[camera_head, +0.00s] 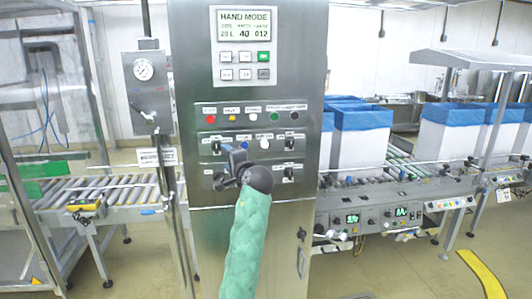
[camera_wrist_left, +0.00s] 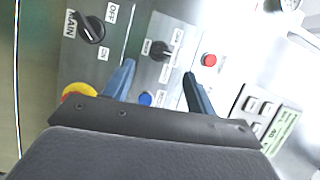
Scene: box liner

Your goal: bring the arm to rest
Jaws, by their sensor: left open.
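My left arm, in a green sleeve (camera_head: 246,245), rises in front of the steel control cabinet (camera_head: 190,60). My left gripper (camera_head: 222,166) is open in front of the lower switch rows and hides part of them. In the left wrist view its two blue fingers (camera_wrist_left: 159,70) stand apart, with nothing held between them. A black rotary switch (camera_wrist_left: 161,50) shows beyond the gap, and a blue button (camera_wrist_left: 145,98) shows near the finger bases. Whether the fingers touch the panel I cannot tell. My right gripper is not in view.
The cabinet's screen (camera_head: 245,22) reads HAND MODE. A red button (camera_wrist_left: 209,60) and a MAIN/OFF rotary switch (camera_wrist_left: 90,28) flank the fingers. A roller conveyor (camera_head: 120,188) lies left; white boxes with blue liners (camera_head: 362,147) stand on the right conveyor. Floor at lower right is mostly clear.

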